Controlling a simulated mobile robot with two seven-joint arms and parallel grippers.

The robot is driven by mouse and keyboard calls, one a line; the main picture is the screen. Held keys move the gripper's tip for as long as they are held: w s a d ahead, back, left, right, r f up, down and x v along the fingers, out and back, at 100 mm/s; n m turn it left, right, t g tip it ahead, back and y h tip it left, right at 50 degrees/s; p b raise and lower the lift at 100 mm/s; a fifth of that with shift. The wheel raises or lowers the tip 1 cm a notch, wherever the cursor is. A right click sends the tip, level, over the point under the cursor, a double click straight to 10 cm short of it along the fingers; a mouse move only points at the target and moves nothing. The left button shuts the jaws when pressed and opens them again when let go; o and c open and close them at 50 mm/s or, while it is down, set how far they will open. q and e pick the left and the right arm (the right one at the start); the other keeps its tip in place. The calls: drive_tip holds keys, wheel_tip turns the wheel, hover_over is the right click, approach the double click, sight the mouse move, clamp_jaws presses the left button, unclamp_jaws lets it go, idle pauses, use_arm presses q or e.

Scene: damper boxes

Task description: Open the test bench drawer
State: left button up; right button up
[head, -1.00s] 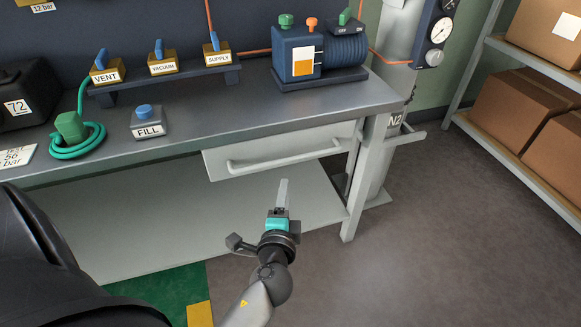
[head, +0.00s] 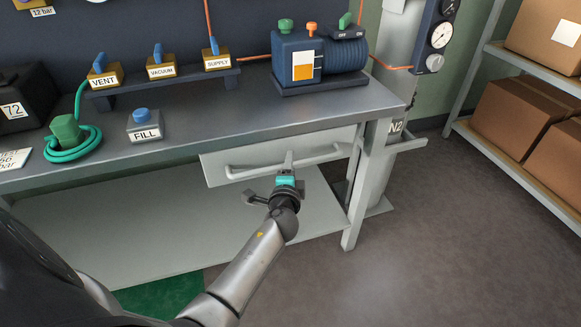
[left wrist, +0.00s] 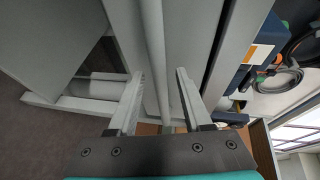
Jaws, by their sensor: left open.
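The test bench drawer (head: 222,179) is a light grey front under the right part of the bench top, and it looks shut. A long bar handle (head: 245,171) runs across it. In the left wrist view the handle bar (left wrist: 155,50) runs between the two open fingers of my left gripper (left wrist: 158,95), with a gap visible on each side. Whether a finger touches the bar or the drawer front cannot be told. My right gripper is not in view.
The bench top (head: 215,130) carries the FILL button box (head: 144,126), a green coiled hose (head: 72,144) and a blue pump (head: 305,62). A bench leg (head: 358,200) and the N2 cylinder (head: 378,165) stand right of the drawer. Floor in front is clear.

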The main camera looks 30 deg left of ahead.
use_arm(q)
drive_tip(key=shift+w+a, duration=0.2)
drive_tip(key=shift+w, duration=0.1)
clamp_jaws()
idle(1.4)
